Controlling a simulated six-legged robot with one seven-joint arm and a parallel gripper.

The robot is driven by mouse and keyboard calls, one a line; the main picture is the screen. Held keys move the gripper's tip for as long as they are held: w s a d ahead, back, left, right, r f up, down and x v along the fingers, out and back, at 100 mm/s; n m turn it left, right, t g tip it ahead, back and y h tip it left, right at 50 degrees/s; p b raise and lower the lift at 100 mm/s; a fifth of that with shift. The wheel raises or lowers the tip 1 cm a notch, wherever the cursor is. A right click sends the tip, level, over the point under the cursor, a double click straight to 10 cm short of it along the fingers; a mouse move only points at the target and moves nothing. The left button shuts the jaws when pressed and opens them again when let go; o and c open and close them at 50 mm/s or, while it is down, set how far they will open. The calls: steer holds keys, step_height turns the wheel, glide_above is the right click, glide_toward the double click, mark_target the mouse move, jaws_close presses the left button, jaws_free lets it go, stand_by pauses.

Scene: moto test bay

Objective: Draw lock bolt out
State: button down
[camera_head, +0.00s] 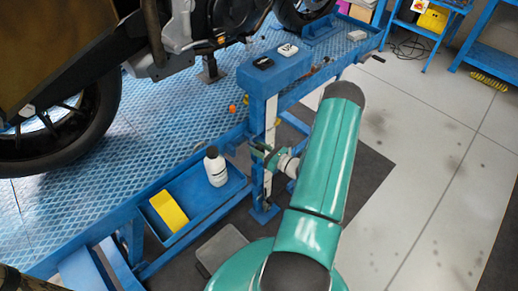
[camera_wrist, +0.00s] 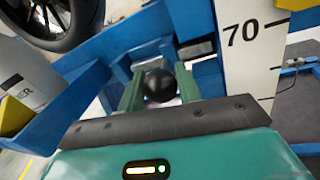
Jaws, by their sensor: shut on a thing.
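The lock bolt shows as a round black knob (camera_wrist: 160,86) in the wrist view, in front of the blue lift post. My gripper (camera_wrist: 160,70) has its two green fingers on either side of the knob and is shut on it. The bolt's shaft is hidden behind the knob. In the head view my gripper (camera_head: 262,154) is at the blue post, beside its white scale strip (camera_head: 270,118). The bolt itself cannot be made out there. The scale strip in the wrist view (camera_wrist: 248,50) carries the mark 70.
A blue side tray (camera_head: 233,180) holds a white bottle (camera_head: 215,167) and a yellow block (camera_head: 168,210) left of the post. A motorcycle wheel (camera_head: 60,125) stands on the blue lift platform (camera_head: 190,110). The floor to the right (camera_head: 430,170) is clear.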

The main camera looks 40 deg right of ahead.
steer(key=shift+s+a+f, duration=0.1)
steer(key=shift+a, duration=2.7)
steer(key=c, duration=1)
jaws_free()
steer(key=shift+d, duration=0.15)
steer(key=v, duration=1.3)
steer(key=shift+s, duration=0.4)
